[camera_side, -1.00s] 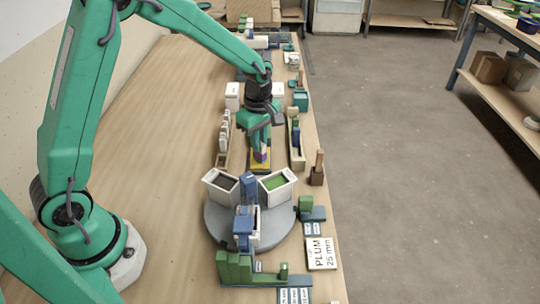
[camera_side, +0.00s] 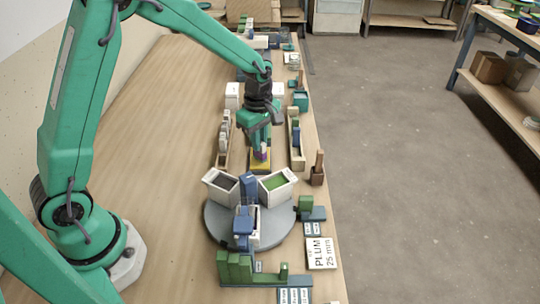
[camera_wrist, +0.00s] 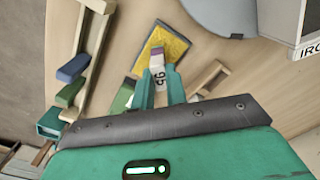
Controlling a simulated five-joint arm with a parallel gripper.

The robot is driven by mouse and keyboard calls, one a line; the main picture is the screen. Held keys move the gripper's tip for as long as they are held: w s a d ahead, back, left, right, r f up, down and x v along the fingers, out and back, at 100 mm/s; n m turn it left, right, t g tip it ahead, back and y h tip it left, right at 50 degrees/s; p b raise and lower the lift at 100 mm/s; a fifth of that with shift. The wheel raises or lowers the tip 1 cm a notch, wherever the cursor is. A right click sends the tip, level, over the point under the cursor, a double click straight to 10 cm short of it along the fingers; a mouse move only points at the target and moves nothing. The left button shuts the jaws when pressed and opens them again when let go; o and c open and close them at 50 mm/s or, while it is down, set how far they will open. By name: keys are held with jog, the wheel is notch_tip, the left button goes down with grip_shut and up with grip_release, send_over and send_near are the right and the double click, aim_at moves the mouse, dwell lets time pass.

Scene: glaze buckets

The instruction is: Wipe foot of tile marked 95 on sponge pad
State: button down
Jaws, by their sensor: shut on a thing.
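My gripper (camera_wrist: 160,88) is shut on a tile (camera_wrist: 157,60). The tile has a pale body, a purple end and a white label that looks like 95, turned in the wrist view. The yellow sponge pad (camera_wrist: 176,43) sits in a dark frame, and the tile's purple end is over it. In the side view my gripper (camera_side: 260,143) points down at the pad (camera_side: 260,167), with the purple end (camera_side: 261,156) low over the yellow. I cannot tell whether the tile touches the pad. My fingers hide part of the tile.
A grey turntable (camera_side: 222,232) with white buckets (camera_side: 221,187) stands in front of the pad. Wooden racks (camera_side: 297,152) flank the pad, one holding coloured tiles (camera_wrist: 72,68). A PLUM 25 mm card (camera_side: 321,253) lies near the table's right edge. The left table area is clear.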

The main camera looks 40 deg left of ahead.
jog(key=shift+w+a, duration=0.4)
jog(key=shift+w+a+f, duration=0.1)
jog(key=shift+w+a, duration=0.3)
jog(key=shift+a, duration=0.05)
dwell(0.4)
jog(key=shift+s+d, duration=0.6)
jog(key=shift+s+d, duration=0.2)
jog(key=shift+d, duration=0.05)
dwell(0.3)
jog(key=shift+s+d, duration=0.4)
jog(key=shift+s, duration=0.05)
jog(key=shift+w+a, duration=0.1)
jog(key=shift+w, duration=0.05)
